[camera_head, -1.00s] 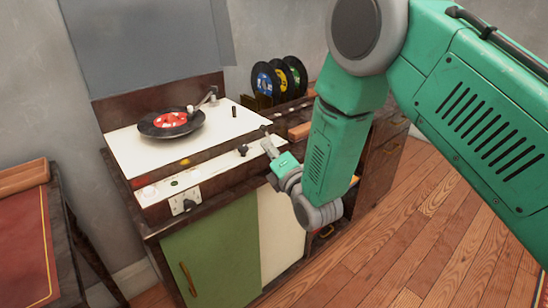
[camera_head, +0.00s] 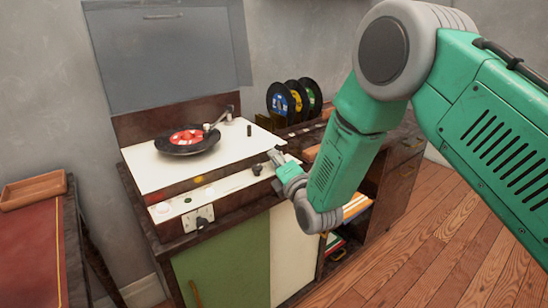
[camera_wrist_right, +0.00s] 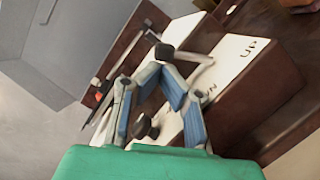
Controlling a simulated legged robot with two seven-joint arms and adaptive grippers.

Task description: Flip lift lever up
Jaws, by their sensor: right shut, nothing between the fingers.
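The record player (camera_head: 160,170) has a white deck with a black record bearing a red label (camera_head: 188,140) and a tonearm (camera_head: 222,117). A short dark upright post (camera_head: 249,130) stands on the deck; I cannot tell for sure whether it is the lift lever. A black knob (camera_head: 257,169) sits on the front strip. My right gripper (camera_head: 272,154) is shut and empty, close to the strip's right end. In the right wrist view, its fingertips (camera_wrist_right: 162,68) meet just below a dark rounded end (camera_wrist_right: 164,52); contact is unclear. Another dark knob (camera_wrist_right: 147,127) shows between the fingers. My left gripper is out of view.
Several upright records (camera_head: 295,98) stand in a rack behind, right of the deck. The raised grey lid (camera_head: 170,55) is at the back. A red-topped table (camera_head: 30,250) with a tray (camera_head: 33,190) is at left. Wooden floor (camera_head: 440,250) is clear at right.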

